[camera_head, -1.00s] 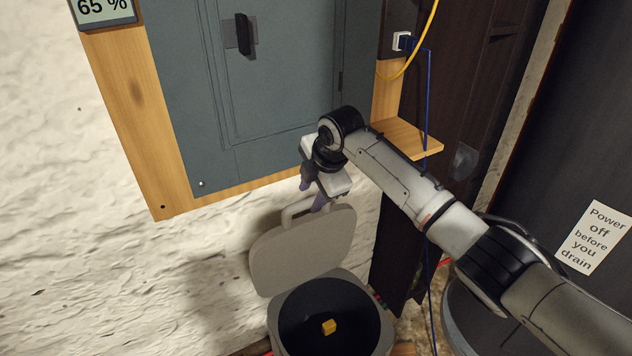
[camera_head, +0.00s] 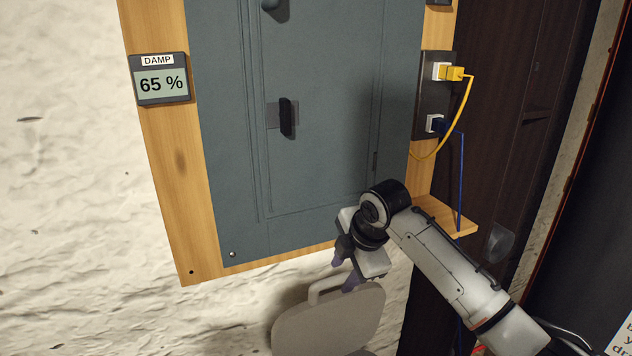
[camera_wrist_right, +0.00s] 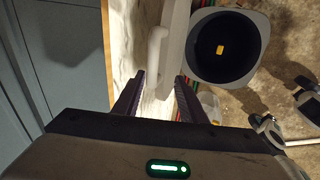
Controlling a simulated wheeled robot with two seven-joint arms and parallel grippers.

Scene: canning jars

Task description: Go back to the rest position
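My right gripper (camera_head: 345,272) is in front of the wall, just below the lower edge of the grey-blue panel. The right wrist view shows the open dark bin (camera_wrist_right: 253,46) with a small yellow block (camera_wrist_right: 220,50) inside. My left gripper is in neither view.
The grey-blue panel (camera_head: 310,190) on its wooden board has a black latch. A damp meter (camera_head: 160,82) reads 65 %. Yellow (camera_head: 468,100) and blue (camera_head: 460,180) cables hang from sockets at the right, by a small wooden shelf (camera_head: 445,215). Pale wall is clear at left.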

